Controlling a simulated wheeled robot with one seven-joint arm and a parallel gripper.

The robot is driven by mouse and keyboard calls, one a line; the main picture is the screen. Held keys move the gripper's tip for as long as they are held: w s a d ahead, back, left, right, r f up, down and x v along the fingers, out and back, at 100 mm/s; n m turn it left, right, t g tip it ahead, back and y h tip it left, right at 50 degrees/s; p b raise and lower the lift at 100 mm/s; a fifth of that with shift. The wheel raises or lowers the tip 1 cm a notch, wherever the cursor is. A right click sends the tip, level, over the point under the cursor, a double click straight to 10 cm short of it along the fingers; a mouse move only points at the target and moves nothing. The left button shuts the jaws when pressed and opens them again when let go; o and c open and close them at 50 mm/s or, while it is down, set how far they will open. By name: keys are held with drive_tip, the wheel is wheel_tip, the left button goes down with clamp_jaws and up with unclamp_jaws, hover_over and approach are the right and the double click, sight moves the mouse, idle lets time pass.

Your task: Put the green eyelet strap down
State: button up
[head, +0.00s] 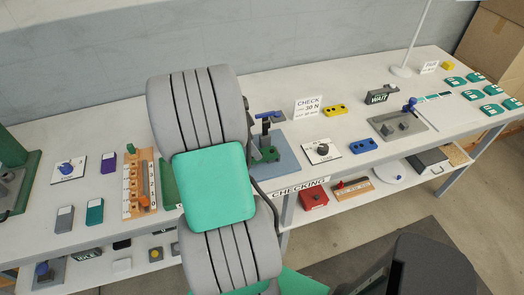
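My grey and green arm fills the middle of the head view and covers part of the bench. My gripper is not in view, so what it holds cannot be seen. No green eyelet strap can be made out with certainty. Several small teal-green pieces with pale marks (492,109) lie at the bench's right end, too small to identify. A grey and teal block (95,212) lies at the left front.
The long white bench (225,88) carries a blue-grey plate (288,160) with a dark and green device beside my arm. A CHECK sign (308,106), yellow block (334,110), blue block (363,146) and grey fixture plate (400,128) stand to the right. A lower shelf holds a red box (313,197).

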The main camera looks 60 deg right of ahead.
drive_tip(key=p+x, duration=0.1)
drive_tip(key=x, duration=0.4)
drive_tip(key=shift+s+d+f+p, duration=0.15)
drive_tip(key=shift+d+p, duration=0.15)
drive_tip(key=shift+p, duration=0.1)
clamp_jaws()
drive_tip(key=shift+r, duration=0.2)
